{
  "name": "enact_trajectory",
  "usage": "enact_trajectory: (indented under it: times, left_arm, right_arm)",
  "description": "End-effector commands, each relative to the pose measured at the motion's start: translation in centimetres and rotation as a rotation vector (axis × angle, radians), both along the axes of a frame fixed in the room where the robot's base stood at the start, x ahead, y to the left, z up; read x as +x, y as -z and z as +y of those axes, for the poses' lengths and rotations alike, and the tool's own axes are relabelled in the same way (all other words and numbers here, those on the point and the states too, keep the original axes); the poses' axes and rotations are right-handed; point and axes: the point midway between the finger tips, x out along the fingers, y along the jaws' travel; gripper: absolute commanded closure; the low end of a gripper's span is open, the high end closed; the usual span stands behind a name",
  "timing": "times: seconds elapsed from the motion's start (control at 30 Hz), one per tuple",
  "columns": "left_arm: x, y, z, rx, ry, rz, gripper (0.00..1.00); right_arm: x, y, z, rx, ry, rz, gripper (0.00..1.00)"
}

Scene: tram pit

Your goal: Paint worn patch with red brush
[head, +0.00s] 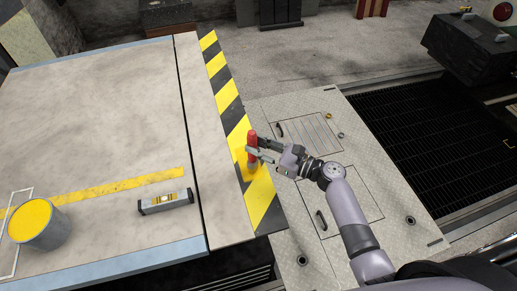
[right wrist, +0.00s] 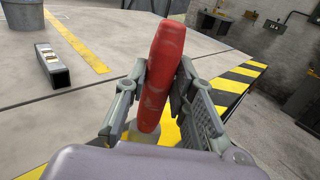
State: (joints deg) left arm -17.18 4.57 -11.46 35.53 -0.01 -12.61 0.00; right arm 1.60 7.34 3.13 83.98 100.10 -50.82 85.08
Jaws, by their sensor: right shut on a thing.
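My right gripper (head: 254,154) is shut on the red handle of the brush (head: 252,140). The brush stands nearly upright over the yellow and black striped edge strip (head: 222,75). In the right wrist view, the red brush (right wrist: 163,75) sits between both fingers, leaning slightly. Its lower end is mostly hidden by the gripper; I cannot tell whether it touches the surface. Yellow (right wrist: 169,132) shows around its foot. The worn patch cannot be told apart clearly there. A paint bucket (head: 38,226) with yellow paint stands at the lower left. My left gripper is out of view.
A spirit level (head: 165,201) lies on the pale platform (head: 110,120) near a yellow floor line (head: 120,188). A metal plate floor (head: 300,235) with hatches lies right of the strip. A dark grating (head: 430,140) and a dark block (head: 470,48) are farther right.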

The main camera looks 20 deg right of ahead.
Motion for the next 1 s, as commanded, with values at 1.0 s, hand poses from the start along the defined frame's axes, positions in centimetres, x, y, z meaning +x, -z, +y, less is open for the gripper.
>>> enact_trajectory:
  times: [1.0]
  left_arm:
    - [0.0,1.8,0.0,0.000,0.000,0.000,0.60]
  right_arm:
    - [4.5,0.1,0.1,-0.002,0.001,-0.001,1.00]
